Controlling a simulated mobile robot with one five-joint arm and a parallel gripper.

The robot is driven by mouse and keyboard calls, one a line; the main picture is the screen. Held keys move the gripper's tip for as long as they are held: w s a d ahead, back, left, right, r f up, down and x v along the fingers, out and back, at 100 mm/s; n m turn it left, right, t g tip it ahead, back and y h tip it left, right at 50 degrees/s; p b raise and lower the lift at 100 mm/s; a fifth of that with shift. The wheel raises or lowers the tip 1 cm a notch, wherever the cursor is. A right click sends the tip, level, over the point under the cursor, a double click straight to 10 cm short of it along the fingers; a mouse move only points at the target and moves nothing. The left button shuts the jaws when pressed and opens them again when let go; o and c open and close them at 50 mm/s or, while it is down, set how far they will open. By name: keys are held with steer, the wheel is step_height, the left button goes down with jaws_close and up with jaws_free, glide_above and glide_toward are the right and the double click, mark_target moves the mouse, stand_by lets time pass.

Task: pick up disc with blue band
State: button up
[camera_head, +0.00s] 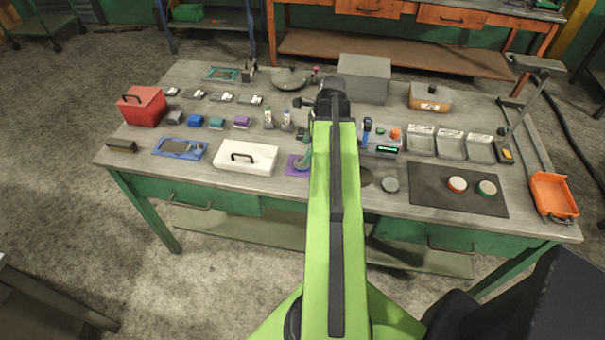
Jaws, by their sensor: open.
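I cannot make out a blue band on any disc. A disc with a red-orange band (457,184) and a disc with a green band (487,189) lie apart on the dark mat (430,190) at the right front of the workbench. A small grey disc (390,184) sits just left of the mat; no band colour can be read on it. My lime-green arm runs up the middle of the view to a black joint above the bench. It covers part of the bench. My gripper cannot be seen; the arm hides the area below that joint.
Behind the mat stand several metal trays (451,144) and a grey box (364,79). An orange scoop-like bin (553,194) and a lamp-like stand (520,105) are at right. A white lidded box (246,158) and red box (142,106) are at left.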

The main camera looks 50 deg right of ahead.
steer(key=shift+w+a+f, duration=0.1)
steer(key=shift+f, duration=0.25)
steer(key=b+x, duration=0.5)
steer(key=shift+f, duration=0.25)
steer(key=shift+r, duration=0.15)
jaws_close()
